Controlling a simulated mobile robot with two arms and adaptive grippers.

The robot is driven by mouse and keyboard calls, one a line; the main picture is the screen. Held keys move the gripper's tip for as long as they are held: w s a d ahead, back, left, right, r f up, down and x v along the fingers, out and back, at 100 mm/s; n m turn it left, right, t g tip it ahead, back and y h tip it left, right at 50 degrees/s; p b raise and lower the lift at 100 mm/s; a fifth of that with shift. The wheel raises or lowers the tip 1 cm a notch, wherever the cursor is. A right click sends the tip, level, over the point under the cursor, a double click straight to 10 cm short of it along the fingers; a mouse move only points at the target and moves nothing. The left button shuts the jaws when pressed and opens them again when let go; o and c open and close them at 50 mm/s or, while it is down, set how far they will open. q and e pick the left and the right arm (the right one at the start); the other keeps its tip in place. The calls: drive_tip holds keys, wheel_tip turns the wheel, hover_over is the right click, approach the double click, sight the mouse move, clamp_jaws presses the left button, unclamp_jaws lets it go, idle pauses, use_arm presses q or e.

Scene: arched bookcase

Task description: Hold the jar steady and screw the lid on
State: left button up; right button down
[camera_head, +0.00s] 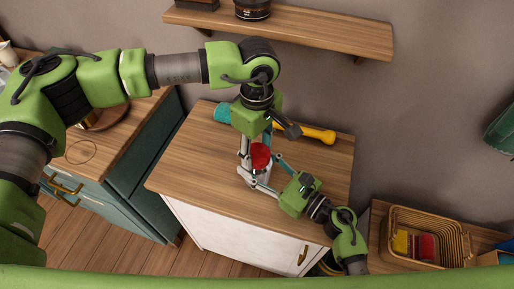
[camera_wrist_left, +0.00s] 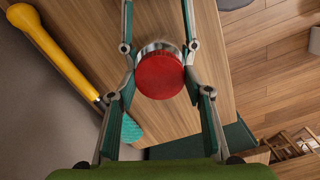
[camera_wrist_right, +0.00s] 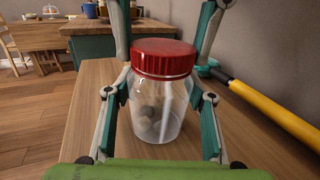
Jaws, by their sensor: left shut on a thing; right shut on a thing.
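A clear glass jar (camera_wrist_right: 158,112) stands upright on the wooden cabinet top. A red ribbed lid (camera_wrist_right: 163,58) sits level on its mouth; it also shows in the head view (camera_head: 260,155) and the left wrist view (camera_wrist_left: 160,76). My left gripper (camera_head: 258,152) reaches down from above and is shut on the lid, one finger on each side. My right gripper (camera_wrist_right: 158,100) comes in from the side, low down, and is shut on the jar's body. Whether the lid's thread is engaged is hidden.
A yellow-handled brush (camera_head: 318,136) with teal bristles lies behind the jar on the cabinet top (camera_head: 190,165). A wall shelf (camera_head: 300,28) hangs above. A wicker basket (camera_head: 425,222) stands at the right. The cabinet top's left part is free.

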use_arm(q)
drive_tip(key=m, duration=0.3)
drive_tip(key=shift+w+m, duration=0.1)
drive_tip(key=shift+m, duration=0.2)
drive_tip(key=m, duration=0.4)
drive_tip(key=shift+m, duration=0.3)
drive_tip(key=o, duration=1.3)
wheel_tip(320, 180, up, 12)
